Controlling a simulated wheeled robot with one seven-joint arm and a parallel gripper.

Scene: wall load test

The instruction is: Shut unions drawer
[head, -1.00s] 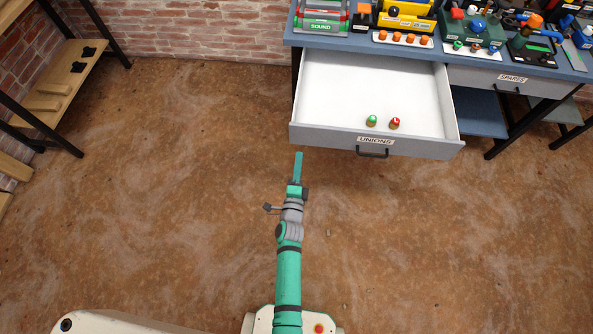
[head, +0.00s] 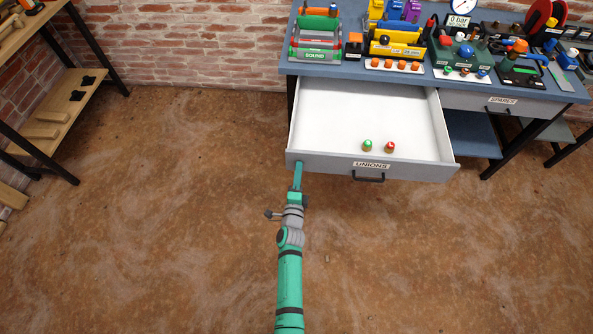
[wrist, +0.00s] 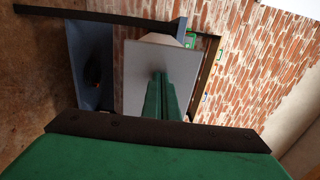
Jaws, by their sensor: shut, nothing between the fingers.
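The unions drawer (head: 420,168) is pulled out from the blue workbench, with a grey front, a "UNIONS" label and a dark handle (head: 368,178). Inside its white tray lie a green-topped fitting (head: 367,146) and a red-topped fitting (head: 390,147). My gripper (head: 298,168) is shut and empty, at the left end of the drawer front in the head view; I cannot tell if it touches. In the wrist view, the shut green fingers (wrist: 161,95) point at a pale grey panel (wrist: 145,70), apparently the drawer.
The workbench top (head: 330,72) carries tools, valves and a gauge. A second drawer labelled "SPARES" (head: 500,101) is shut to the right. A wooden shelf unit (head: 60,105) stands at the left. The floor before the bench is clear.

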